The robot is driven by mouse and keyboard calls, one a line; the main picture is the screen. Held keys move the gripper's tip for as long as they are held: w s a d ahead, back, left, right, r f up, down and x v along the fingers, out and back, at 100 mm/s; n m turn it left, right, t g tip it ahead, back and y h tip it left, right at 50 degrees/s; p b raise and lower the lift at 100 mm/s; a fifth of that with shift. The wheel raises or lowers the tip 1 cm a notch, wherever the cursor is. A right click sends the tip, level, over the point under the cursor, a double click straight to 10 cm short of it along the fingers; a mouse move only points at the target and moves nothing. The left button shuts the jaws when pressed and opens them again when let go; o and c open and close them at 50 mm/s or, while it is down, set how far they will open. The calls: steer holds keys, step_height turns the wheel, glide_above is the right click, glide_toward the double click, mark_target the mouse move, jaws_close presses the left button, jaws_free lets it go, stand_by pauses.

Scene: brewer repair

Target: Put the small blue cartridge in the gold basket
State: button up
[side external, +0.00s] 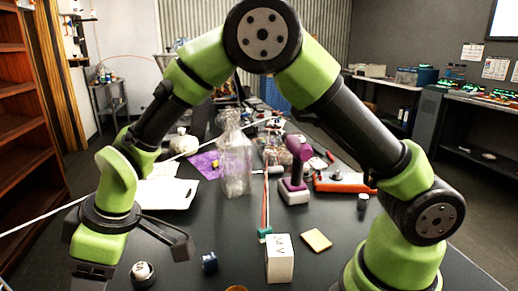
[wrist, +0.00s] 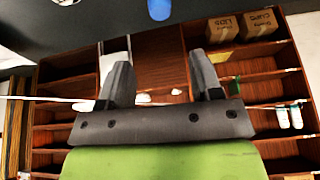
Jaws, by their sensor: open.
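The small blue cartridge (side external: 209,262) stands on the dark table near the front, left of a white block. A blue rounded object at the top edge of the wrist view (wrist: 160,8) looks like the same cartridge, cut off by the frame. My gripper (wrist: 162,78) is open, with nothing between its two fingers. In the side external view it is at the left, apart from the cartridge. A gold-coloured rim (side external: 236,288) shows at the bottom edge; most of it is cut off, so I cannot tell whether it is the gold basket.
The white block (side external: 280,259) stands right of the cartridge, and a dark round-topped item (side external: 143,273) stands left of it. A glass bottle (side external: 235,155), a purple device (side external: 296,170) and a wooden tile (side external: 316,240) are farther back. Wooden shelves (side external: 30,130) stand at the left.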

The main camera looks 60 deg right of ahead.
steer(key=s+d+r+m+t, duration=0.1)
steer(key=s+d+r+m, duration=0.3)
steer(key=d+r, duration=0.55)
steer(key=s+d+r+m+t, duration=0.1)
steer(key=s+d+r+m, duration=0.2)
steer(key=s, duration=0.5)
steer(key=s+d+r+m+t+h, duration=0.1)
steer(key=s+d+r+m, duration=0.3)
steer(key=s, duration=0.4)
steer(key=shift+d+r+m, duration=0.15)
steer(key=shift+d+m, duration=0.35)
steer(key=shift+d, duration=0.5)
steer(key=shift+o, duration=0.4)
steer(key=shift+s+d+m+t, duration=0.15)
steer(key=shift+s+m+t, duration=0.15)
steer(key=shift+s, duration=0.2)
steer(key=shift+w, duration=0.1)
